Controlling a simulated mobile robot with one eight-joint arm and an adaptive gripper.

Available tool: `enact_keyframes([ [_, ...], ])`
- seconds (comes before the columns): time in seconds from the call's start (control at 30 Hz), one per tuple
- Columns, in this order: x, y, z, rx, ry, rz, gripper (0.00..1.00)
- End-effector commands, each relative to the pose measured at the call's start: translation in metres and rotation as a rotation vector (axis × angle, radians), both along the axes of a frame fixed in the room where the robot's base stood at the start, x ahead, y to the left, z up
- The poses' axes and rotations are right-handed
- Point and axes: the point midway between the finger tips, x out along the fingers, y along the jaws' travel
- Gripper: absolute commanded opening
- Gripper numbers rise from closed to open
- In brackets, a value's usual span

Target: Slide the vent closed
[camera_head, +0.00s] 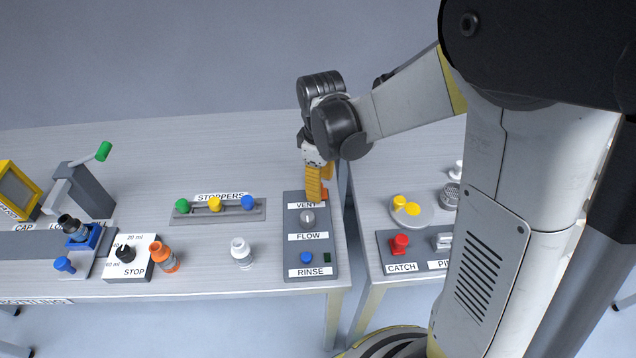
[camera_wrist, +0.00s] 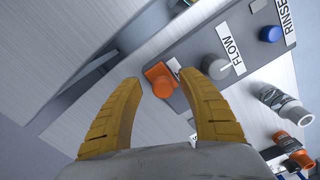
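The vent control is an orange slider knob (camera_wrist: 160,79) at the end of a grey panel (camera_wrist: 205,50), with a short light slot mark beside it in the wrist view. My gripper (camera_wrist: 161,82) has its two yellow fingers spread, one on each side of the knob in the picture. They look apart from it, and I cannot tell how far above it they are. In the head view my gripper (camera_head: 317,185) points down at the panel's far end, by the partly covered VENT label (camera_head: 304,205), and hides most of the slider.
On the same panel are a grey FLOW knob (camera_head: 308,218) and a blue RINSE button (camera_head: 306,257). A stopper rack (camera_head: 222,216) and a white bottle (camera_head: 242,253) stand to the left. A gap separates this table from the right one, which holds a red CATCH knob (camera_head: 400,243).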

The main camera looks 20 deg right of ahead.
Motion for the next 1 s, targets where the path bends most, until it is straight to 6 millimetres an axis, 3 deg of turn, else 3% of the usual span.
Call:
enact_keyframes([
  [0.27, 0.001, 0.001, 0.006, 0.002, -0.001, 0.001, 0.48],
  [0.7, 0.0, 0.0, 0.094, 0.001, -0.001, 0.0, 0.48],
  [1.0, 0.0, 0.0, 0.12, 0.0, 0.0, 0.0, 0.48],
])
